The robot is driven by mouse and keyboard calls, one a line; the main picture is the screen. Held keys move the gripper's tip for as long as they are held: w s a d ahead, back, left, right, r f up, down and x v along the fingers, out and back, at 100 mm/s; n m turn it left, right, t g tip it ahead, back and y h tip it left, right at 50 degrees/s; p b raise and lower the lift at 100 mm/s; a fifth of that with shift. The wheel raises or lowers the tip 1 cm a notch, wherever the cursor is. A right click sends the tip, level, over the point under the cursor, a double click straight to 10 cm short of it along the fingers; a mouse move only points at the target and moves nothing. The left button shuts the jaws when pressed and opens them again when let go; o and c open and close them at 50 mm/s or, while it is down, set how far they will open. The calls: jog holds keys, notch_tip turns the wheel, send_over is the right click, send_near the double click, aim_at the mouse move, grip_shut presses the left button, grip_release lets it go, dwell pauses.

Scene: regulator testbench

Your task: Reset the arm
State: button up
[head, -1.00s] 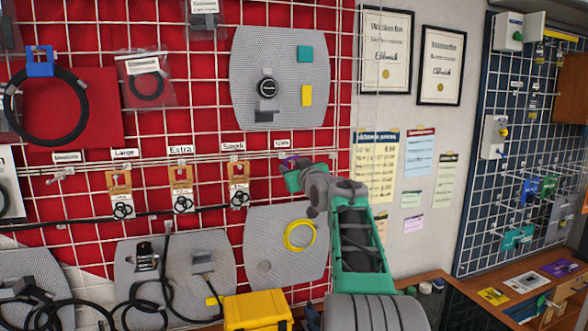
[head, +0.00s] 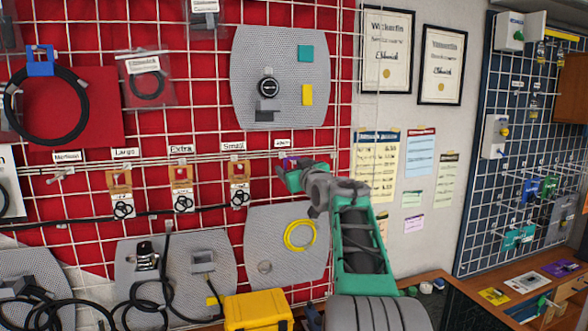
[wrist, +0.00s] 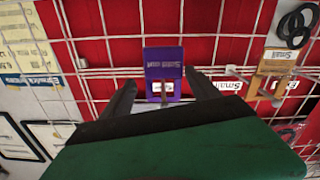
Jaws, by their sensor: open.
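My green and grey arm reaches up from the bottom of the head view to the red wall with its white wire grid. My gripper (head: 290,176) is at the grid, just below the row of small labels and right of the tan packets; its fingers are small there. In the wrist view my gripper (wrist: 163,92) is open, with its two dark fingers apart. A purple tag (wrist: 163,62) with white lettering shows upside down at the grid, between and beyond the fingertips. I cannot tell whether the fingers touch it.
Tan packets with black rings (head: 239,184) hang left of my gripper. A grey panel with a yellow cable coil (head: 300,235) hangs below. A yellow box (head: 258,311) stands at the bottom. Papers and framed certificates (head: 440,65) are on the wall to the right.

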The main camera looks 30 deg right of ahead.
jog(key=b+v, duration=0.3)
jog(key=v, duration=0.4)
jog(key=s+f+m+g+y, duration=0.1)
jog(key=s+f+m+g, duration=0.35)
jog(key=f, duration=1.15)
jog(key=s+f+m+g, duration=0.1)
jog(key=s+f+g, duration=0.65)
jog(key=f, duration=0.75)
jog(key=s+a+f+g+y, duration=0.1)
jog(key=s+a+f+g, duration=0.1)
jog(key=s+a+f, duration=0.45)
jog(key=s+a+f+g+y, duration=0.1)
jog(key=s+a+f, duration=0.3)
jog(key=s+a, duration=0.55)
jog(key=a+r+n+t, duration=0.1)
jog(key=a+n, duration=0.2)
jog(key=a, duration=0.5)
jog(key=a+r+n+t+y, duration=0.1)
jog(key=a+r+n, duration=0.1)
jog(key=a, duration=0.6)
jog(key=shift+w+r+n, duration=0.35)
jog(key=shift+n, duration=0.2)
jog(key=shift+a, duration=0.15)
